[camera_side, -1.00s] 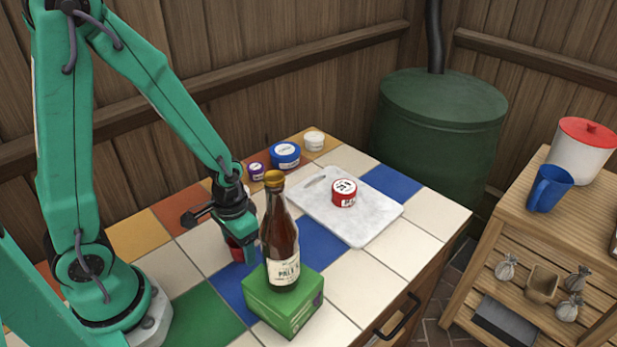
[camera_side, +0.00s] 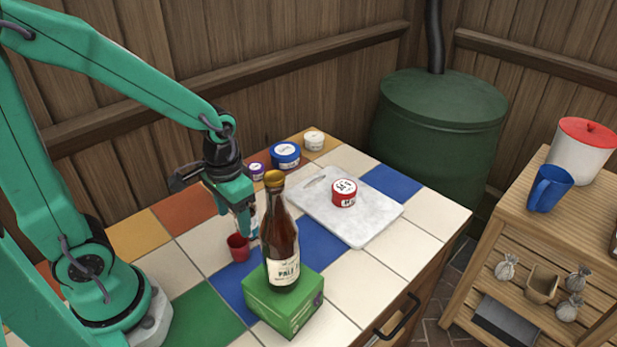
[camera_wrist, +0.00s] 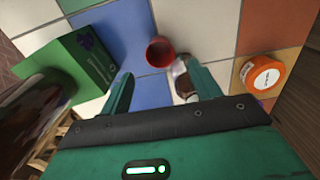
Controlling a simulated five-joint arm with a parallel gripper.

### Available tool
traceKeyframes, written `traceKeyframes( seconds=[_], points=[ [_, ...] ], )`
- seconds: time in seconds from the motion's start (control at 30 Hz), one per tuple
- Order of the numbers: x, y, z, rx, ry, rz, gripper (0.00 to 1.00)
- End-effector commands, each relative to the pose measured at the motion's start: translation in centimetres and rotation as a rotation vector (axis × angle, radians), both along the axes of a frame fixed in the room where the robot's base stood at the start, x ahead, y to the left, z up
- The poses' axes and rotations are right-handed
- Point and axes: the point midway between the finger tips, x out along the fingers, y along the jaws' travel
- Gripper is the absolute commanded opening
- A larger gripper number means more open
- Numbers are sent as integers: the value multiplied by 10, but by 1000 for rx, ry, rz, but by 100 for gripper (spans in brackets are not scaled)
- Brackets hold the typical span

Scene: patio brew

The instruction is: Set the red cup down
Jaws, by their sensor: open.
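The red cup (camera_side: 238,247) stands upright on the tiled counter, left of the beer bottle. In the wrist view the cup (camera_wrist: 160,51) shows its open mouth, beyond my fingertips. My gripper (camera_side: 243,228) is above the cup in the side view. In the wrist view my gripper (camera_wrist: 157,80) has its two fingers spread apart, with nothing held between them. The cup stands clear of both fingers there.
A brown bottle (camera_side: 282,245) stands on a green box (camera_side: 284,305) close right of the cup. A partly hidden white item (camera_wrist: 183,80) is by one finger. An orange-lidded jar (camera_wrist: 262,74) is farther right. A white board (camera_side: 352,226) bears a red tin (camera_side: 344,192).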

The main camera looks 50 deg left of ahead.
Motion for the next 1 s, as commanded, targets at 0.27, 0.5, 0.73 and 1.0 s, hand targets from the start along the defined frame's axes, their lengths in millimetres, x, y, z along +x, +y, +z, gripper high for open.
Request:
traceKeyframes(
  seconds=[0.27, 0.5, 0.73, 1.0],
  points=[
    [0, 0, 26, 0, -2, 0, 63],
    [0, 0, 32, 0, 0, 0, 63],
    [0, 0, 32, 0, 0, 0, 63],
    [0, 0, 32, 0, -1, 0, 63]
  ],
)
